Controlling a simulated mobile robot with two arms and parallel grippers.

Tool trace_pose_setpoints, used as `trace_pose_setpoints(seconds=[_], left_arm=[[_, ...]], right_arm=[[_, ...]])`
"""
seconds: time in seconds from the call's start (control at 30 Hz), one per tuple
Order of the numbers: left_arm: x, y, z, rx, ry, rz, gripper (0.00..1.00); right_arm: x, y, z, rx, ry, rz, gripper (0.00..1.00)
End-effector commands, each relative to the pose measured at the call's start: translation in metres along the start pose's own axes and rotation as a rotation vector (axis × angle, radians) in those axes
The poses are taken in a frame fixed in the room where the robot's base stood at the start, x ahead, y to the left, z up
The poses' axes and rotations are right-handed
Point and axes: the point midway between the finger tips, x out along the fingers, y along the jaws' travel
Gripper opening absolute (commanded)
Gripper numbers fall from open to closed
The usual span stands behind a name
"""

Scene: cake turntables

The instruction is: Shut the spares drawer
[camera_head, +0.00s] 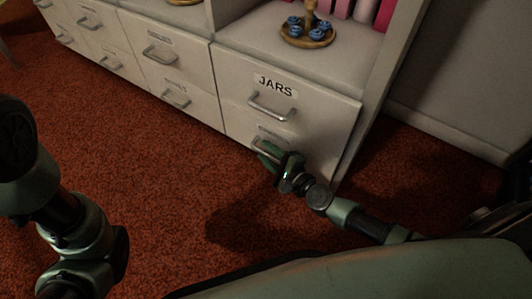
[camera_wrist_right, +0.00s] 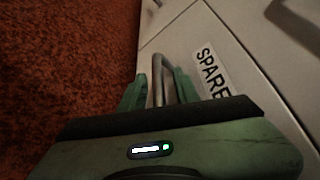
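The spares drawer (camera_head: 312,148) is the low drawer under the one labelled JARS. Its label, reading "SPARE" with the end cut off, shows in the right wrist view (camera_wrist_right: 210,72). Its front looks about flush with the cabinet, but I cannot tell whether a small gap is left. My right gripper (camera_head: 268,152) is at this drawer's metal handle (camera_wrist_right: 158,78). In the right wrist view its green fingers (camera_wrist_right: 160,92) stand apart, one on each side of the handle, with gaps visible. My left gripper is out of view; only that arm's links show.
The JARS drawer (camera_head: 240,90) is above, with its own handle. More drawers (camera_head: 165,62) run to the left. A wooden stand with blue items (camera_head: 308,34) and pink binders (camera_head: 364,10) are on the shelf above. Red carpet (camera_head: 150,180) lies clear in front.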

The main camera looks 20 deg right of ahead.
Motion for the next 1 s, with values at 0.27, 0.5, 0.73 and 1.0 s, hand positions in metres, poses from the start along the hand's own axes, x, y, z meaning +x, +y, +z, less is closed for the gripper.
trace_pose_setpoints(seconds=[0.27,0.5,0.73,1.0], left_arm=[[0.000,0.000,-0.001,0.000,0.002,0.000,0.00],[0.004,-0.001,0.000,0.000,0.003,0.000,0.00],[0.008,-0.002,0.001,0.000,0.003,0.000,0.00],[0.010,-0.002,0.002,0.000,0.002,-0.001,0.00]], right_arm=[[0.000,-0.002,0.002,0.001,-0.002,-0.003,0.33],[-0.019,0.000,0.002,0.002,-0.001,0.001,0.33],[-0.059,-0.001,0.001,0.000,-0.001,0.001,0.33],[-0.078,-0.001,0.001,0.001,-0.002,-0.002,0.33]])
